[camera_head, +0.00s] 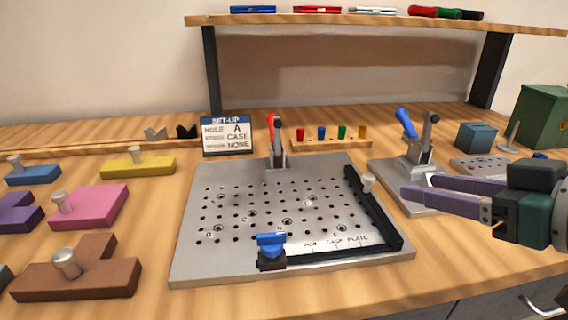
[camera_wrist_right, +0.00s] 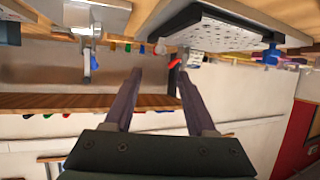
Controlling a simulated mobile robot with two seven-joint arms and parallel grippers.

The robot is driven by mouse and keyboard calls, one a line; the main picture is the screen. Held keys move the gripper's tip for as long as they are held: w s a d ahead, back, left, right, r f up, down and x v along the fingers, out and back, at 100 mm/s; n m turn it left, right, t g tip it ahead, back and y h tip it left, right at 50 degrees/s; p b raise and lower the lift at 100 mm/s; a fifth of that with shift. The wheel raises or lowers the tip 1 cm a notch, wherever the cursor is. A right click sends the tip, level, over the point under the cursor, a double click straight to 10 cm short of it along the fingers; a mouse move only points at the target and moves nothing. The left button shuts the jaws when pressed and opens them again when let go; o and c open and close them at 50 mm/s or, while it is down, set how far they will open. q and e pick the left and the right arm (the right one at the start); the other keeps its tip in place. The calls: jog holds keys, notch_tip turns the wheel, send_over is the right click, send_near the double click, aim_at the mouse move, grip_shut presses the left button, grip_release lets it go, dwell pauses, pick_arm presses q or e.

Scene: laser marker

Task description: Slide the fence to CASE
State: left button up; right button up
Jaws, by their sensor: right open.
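A grey perforated plate (camera_head: 185,258) lies mid-table. A black fence bar (camera_head: 376,210) runs along its right side, with a pale knob (camera_head: 368,181) near its far end. It meets a black front rail (camera_head: 330,255) just right of the small scale labels, CASE being the middle one. A blue-handled clamp (camera_head: 270,244) sits at the rail's left end. My right gripper (camera_head: 418,185) is open and empty, to the right of the fence and apart from it. It also shows in the right wrist view (camera_wrist_right: 157,76). My left gripper is not in view.
A set-up card (camera_head: 227,137) reads A, CASE, NONE. A red-handled clamp (camera_head: 275,140) stands at the plate's back; a blue-handled press (camera_head: 413,140) stands behind my right gripper. Coloured blocks (camera_head: 90,205) lie left. A shelf (camera_head: 380,20) spans the back.

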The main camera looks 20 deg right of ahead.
aim_at(369, 176)
jog(key=b+x, duration=0.2)
jog(key=x, duration=0.7)
jog(key=shift+w+f, duration=0.1)
jog(key=shift+f, duration=0.05)
jog(key=shift+c, duration=0.2)
grip_shut()
jog(key=shift+a, duration=0.1)
dwell(0.9)
